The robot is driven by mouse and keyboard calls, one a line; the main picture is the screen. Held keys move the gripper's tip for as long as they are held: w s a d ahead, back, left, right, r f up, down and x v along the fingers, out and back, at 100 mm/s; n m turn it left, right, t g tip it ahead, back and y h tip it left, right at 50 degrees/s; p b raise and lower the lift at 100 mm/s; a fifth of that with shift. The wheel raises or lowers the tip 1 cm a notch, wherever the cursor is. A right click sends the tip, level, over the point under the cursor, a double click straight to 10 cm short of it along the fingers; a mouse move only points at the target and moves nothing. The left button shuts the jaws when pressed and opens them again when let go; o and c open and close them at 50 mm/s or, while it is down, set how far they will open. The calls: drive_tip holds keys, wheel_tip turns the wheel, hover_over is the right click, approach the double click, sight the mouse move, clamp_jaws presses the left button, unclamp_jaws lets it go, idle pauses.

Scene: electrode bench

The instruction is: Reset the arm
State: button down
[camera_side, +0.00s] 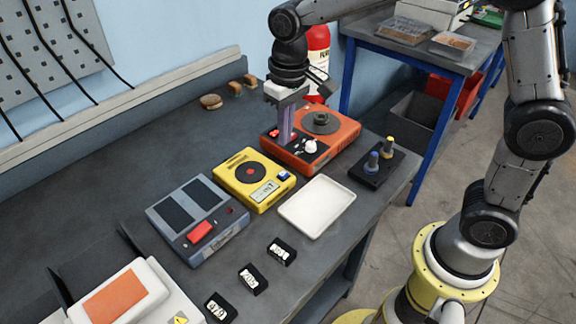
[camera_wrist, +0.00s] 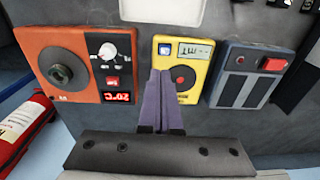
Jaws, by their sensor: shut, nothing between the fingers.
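My gripper (camera_side: 284,138) hangs from the wrist with its purple fingers together and nothing between them. In the side view its fingertips are in front of the left part of the orange hotplate unit (camera_side: 341,137); I cannot tell whether they touch it. In the wrist view the closed fingers (camera_wrist: 160,75) point at the left edge of the yellow device (camera_wrist: 198,52), with the orange unit (camera_wrist: 62,50) to their left. The yellow device (camera_side: 235,182) has a round dark disc with a red centre and a small display.
A grey-blue device (camera_side: 183,238) with a red button, a white tray (camera_side: 325,190), a black holder with two knobbed posts (camera_side: 369,178) and several small black blocks (camera_side: 282,251) stand on the dark bench. A red extinguisher (camera_side: 318,45) stands behind. The bench's back left is mostly clear.

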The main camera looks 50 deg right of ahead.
drive_tip(key=s+d+r+m+t, duration=0.1)
drive_tip(key=s+d+r+t, duration=0.15)
drive_tip(key=s+r, duration=0.3)
drive_tip(key=s+d+r+t, duration=0.1)
drive_tip(key=s+d+r, duration=0.3)
drive_tip(key=s+r, duration=0.15)
drive_tip(key=s+d+f, duration=0.1)
drive_tip(key=s+f, duration=0.1)
drive_tip(key=s, duration=0.3)
drive_tip(key=s+d+f+n+t, duration=0.1)
drive_tip(key=s+f, duration=0.2)
drive_tip(key=s, duration=0.3)
drive_tip(key=shift+f, duration=0.25)
drive_tip(key=shift+t, duration=0.25)
